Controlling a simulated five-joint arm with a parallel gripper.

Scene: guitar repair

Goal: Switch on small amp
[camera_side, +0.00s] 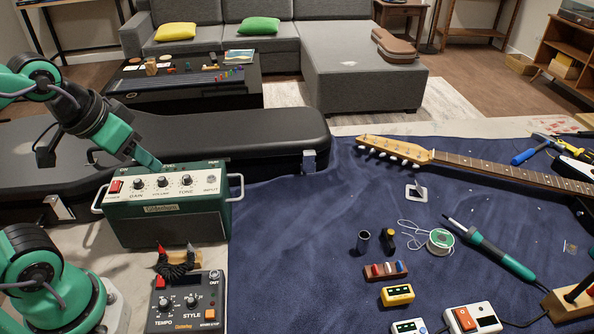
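The small amp (170,205) is a dark green box with side handles, standing upright left of the blue cloth. Its pale top panel carries GAIN, VOLUME and TONE knobs and an input socket. A red power switch (115,187) sits at the panel's left end; I cannot tell its position. My gripper (157,166) points down and right over the amp's back top edge, above the knobs and to the right of the red switch. Only one green finger shows clearly, so its opening is unclear. No object shows in it, and I cannot tell whether it touches the amp.
A black guitar case (240,132) lies behind the amp. An effects pedal (186,300) with a red-and-black cable bundle (177,263) stands in front. The blue cloth (290,215) at right holds a guitar neck (480,166), a soldering iron (490,252) and small parts.

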